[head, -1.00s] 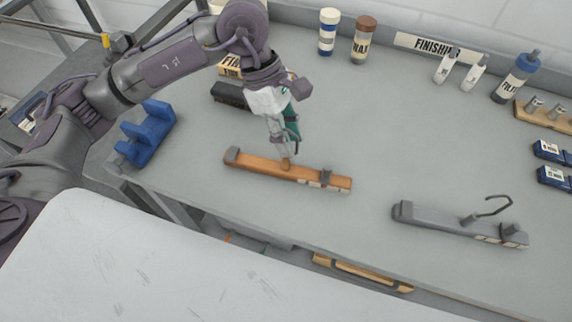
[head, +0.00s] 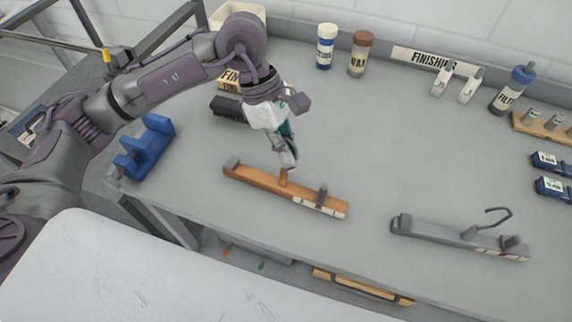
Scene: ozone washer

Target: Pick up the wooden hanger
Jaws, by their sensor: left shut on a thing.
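The wooden hanger (head: 262,181) is an orange-brown bar with grey end pieces and a pale label near its right end. It is on or just over the grey bench; I cannot tell whether it touches. My left gripper (head: 286,166) points down at the middle of the bar and is shut on the short upright stem there. The fingers hide the top of the stem. A grey hanger (head: 445,235) with a hook lies apart to the right. My right gripper is not in view.
The grey bench (head: 400,140) has free room behind and right of the wooden hanger. A blue holder (head: 147,150) stands at the left, a dark brush (head: 228,109) behind the gripper. Bottles, including a brown-capped one (head: 360,54), stand at the back.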

